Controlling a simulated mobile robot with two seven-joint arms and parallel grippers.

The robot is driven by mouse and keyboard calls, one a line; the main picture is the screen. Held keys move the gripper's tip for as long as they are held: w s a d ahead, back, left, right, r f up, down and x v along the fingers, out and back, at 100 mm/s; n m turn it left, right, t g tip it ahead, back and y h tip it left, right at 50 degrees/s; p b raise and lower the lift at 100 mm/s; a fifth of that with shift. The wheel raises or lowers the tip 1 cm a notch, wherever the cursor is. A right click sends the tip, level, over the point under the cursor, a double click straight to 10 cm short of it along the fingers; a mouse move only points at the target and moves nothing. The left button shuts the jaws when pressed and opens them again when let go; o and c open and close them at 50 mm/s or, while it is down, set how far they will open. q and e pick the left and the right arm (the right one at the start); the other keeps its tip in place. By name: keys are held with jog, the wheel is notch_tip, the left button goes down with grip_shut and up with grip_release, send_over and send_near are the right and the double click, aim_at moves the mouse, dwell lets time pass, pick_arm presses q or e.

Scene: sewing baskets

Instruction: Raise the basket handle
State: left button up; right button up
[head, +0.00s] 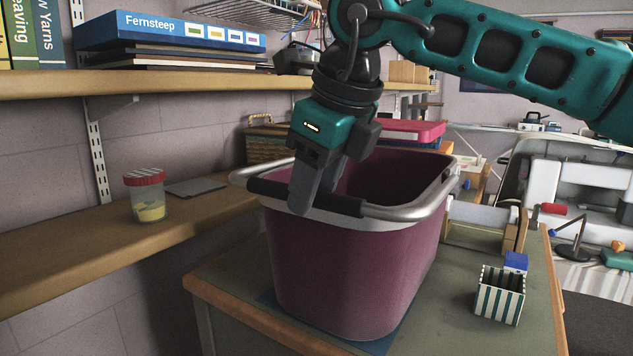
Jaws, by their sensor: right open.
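The purple basket (345,265) stands upright on the green-topped worktable. Its silver handle (405,211) lies down along the near side of the rim, with a black grip (340,203) in its middle. My right gripper (314,195) comes down from above onto this grip. Its jaws are open, with one finger in front of the grip and the other showing behind it, over the basket's inside. I cannot tell whether the fingers touch the grip. The gripper hides part of the grip and rim. My left gripper is not in view.
A striped box (499,295) stands on the worktable right of the basket. A jar with a red lid (148,195) stands on the lower wooden shelf (60,245) at left. An upper shelf (140,82) holds books and a blue Fernsteep box (170,32).

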grip_shut()
dwell(0.4)
